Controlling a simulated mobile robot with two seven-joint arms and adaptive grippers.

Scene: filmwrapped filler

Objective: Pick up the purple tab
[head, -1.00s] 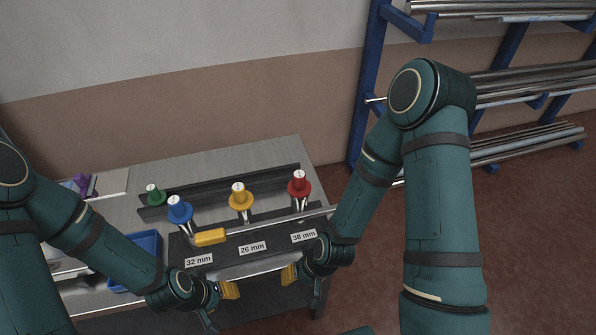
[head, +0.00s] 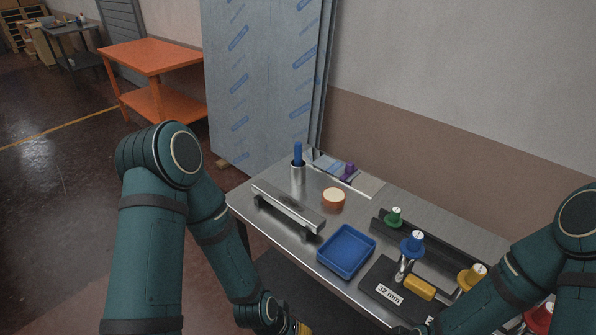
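The purple tab (head: 349,169) is small and stands at the back of the workbench, at the edge of a flat pale sheet (head: 371,186) that looks partly clear. Its lower part is hard to make out at this size. My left gripper (head: 302,329) shows only a yellow fingertip at the bottom edge, well in front of the tab and apart from it; its opening is cut off. My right arm comes in from the right, and its gripper is outside the picture.
On the bench are a metal bar with feet (head: 288,208), a cup with a blue-handled tool (head: 298,172), a tape roll (head: 333,199), a blue tray (head: 346,251) and a rack of coloured-collar tools (head: 412,244). A wrapped panel (head: 262,85) stands behind. An orange table (head: 150,57) is far left.

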